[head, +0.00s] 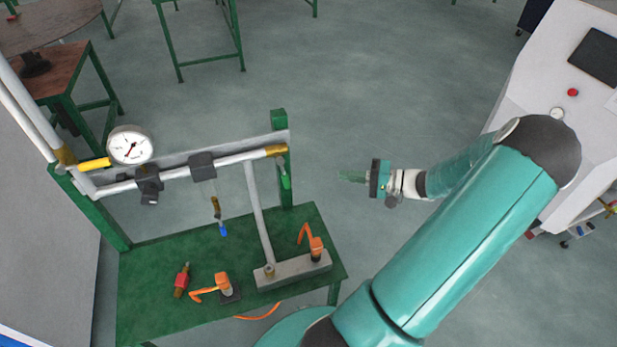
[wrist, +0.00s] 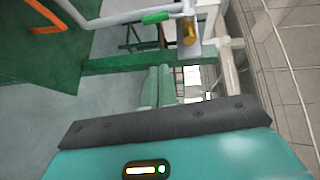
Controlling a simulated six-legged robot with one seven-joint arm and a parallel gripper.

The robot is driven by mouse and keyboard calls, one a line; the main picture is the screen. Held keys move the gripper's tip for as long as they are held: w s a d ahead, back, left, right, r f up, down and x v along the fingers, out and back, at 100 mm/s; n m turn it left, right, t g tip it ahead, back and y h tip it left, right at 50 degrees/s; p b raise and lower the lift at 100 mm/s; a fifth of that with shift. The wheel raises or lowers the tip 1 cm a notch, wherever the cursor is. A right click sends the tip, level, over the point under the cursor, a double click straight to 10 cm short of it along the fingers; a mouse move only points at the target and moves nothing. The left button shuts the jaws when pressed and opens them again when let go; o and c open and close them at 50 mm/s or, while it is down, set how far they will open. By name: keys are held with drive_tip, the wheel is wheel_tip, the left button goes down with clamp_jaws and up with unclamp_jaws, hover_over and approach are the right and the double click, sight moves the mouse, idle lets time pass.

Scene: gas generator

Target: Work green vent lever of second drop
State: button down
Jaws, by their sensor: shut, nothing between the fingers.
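The green vent lever (head: 284,180) hangs at the right end of the pipe, just below the brass end piece (head: 276,151) and beside the green post. In the wrist view the green lever (wrist: 155,17) lies near the top edge on a grey pipe, next to a brass fitting (wrist: 189,33). My gripper (head: 340,176) is to the right of the lever in the head view, apart from it and pointing left toward it. Its two green fingers (wrist: 158,70) are side by side, shut and empty, below the lever in the wrist view.
A blue-tipped lever (head: 222,229) hangs left of the green one. A pressure gauge (head: 130,146) and yellow lever (head: 94,163) are at the left. Orange-handled valves (head: 316,243) stand on the green table (head: 150,270). The floor behind my gripper is clear.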

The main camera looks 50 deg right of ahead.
approach(284, 175)
drive_tip(key=w+d+f, duration=0.3)
drive_tip(key=w, duration=0.2)
drive_tip(key=a, duration=0.1)
drive_tip(key=w+a, duration=0.1)
drive_tip(key=a, duration=0.1)
drive_tip(key=shift+w+a+f, duration=0.2)
drive_tip(key=shift+a+f, duration=0.1)
